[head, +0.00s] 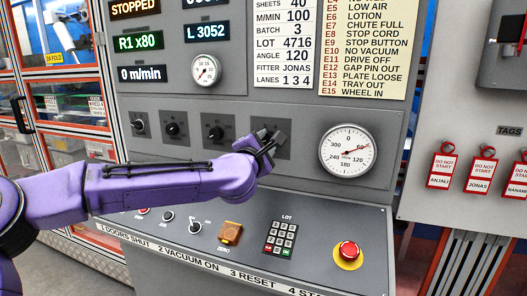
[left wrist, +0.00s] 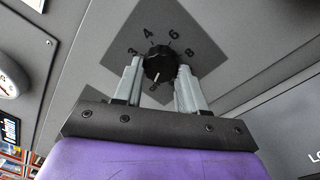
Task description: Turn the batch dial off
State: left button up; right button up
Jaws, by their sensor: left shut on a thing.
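My left gripper (head: 270,141) is at the rightmost dial of the row on the grey panel. In the left wrist view its two grey fingers (left wrist: 158,76) stand on either side of a round black dial (left wrist: 158,60) and are shut on it. The dial sits on a dark square plate (left wrist: 186,32) with numbers such as 4, 6 and 8 around it. A small light mark shows at the dial's lower side; its exact setting is hard to tell. In the head view the gripper mostly covers this dial. No name label for it is readable. My right gripper is out of view.
Three other black dials (head: 215,133) sit to the left in the row. A large round gauge (head: 347,151) is close on the right. Below is a sloping console with a keypad (head: 280,238), an orange switch (head: 229,233) and a red stop button (head: 348,251). Red tags (head: 480,171) hang at right.

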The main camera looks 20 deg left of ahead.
pick_arm(q)
jog(key=shift+n+b, duration=0.5)
jog(key=shift+n, duration=0.5)
jog(key=shift+r, duration=0.15)
jog(key=o, duration=0.8)
jog(key=shift+o, duration=1.3)
jog(key=shift+d, duration=0.1)
jog(key=shift+s+f+b, duration=0.2)
jog(key=shift+s+b, duration=0.1)
jog(key=s+b, duration=0.2)
jog(key=s, duration=0.7)
jog(key=shift+s, duration=0.4)
